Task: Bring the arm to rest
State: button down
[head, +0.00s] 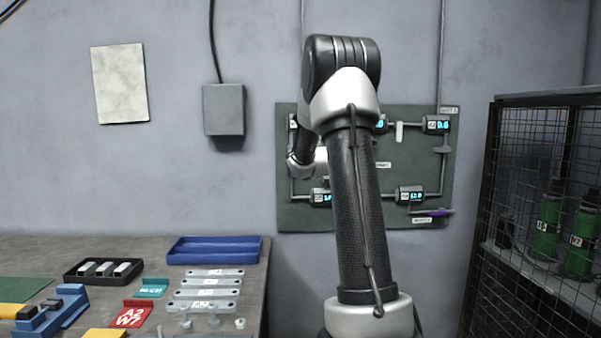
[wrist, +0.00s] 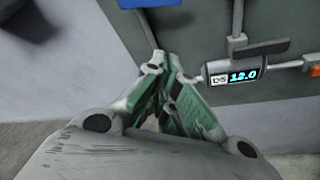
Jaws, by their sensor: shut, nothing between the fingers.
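My arm stands upright in the middle of the head view, folded over at the top in front of a dark green wall panel (head: 360,220). My gripper (wrist: 160,62) shows in the wrist view with its green-sided fingers together and nothing between them. It hangs in front of the panel, which fills the upper part of the wrist view (wrist: 200,30). In the head view the gripper is hidden behind my arm.
A workbench (head: 225,255) at the left holds a blue tray (head: 214,250), galvanized brackets (head: 208,293) and a black tray (head: 80,278). A mesh cage (head: 500,190) with green bottles (head: 548,225) stands at the right. A grey box (head: 223,110) is on the wall.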

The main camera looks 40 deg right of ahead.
jog(key=shift+v, duration=0.9)
jog(key=shift+w, duration=0.1)
jog(key=s+a+f+m+g+y, duration=0.1)
jog(key=s+a+f+m+g, duration=0.15)
jog(key=s+f+m, duration=0.4)
jog(key=s+a+f+m+g+y, duration=0.1)
jog(key=s+a+f+m+g, duration=0.1)
jog(key=s+f+m+g, duration=0.45)
jog(key=s+a+r+m+y, duration=0.1)
jog(key=s+a+r+m, duration=0.2)
jog(key=s+a, duration=0.9)
jog(key=s+a+r+m+y, duration=0.2)
jog(key=s+a+m, duration=0.6)
jog(key=s+a, duration=0.4)
jog(key=shift+s+a+r+g+y, duration=0.35)
jog(key=shift+s+r, duration=0.3)
jog(key=shift+s, duration=1.45)
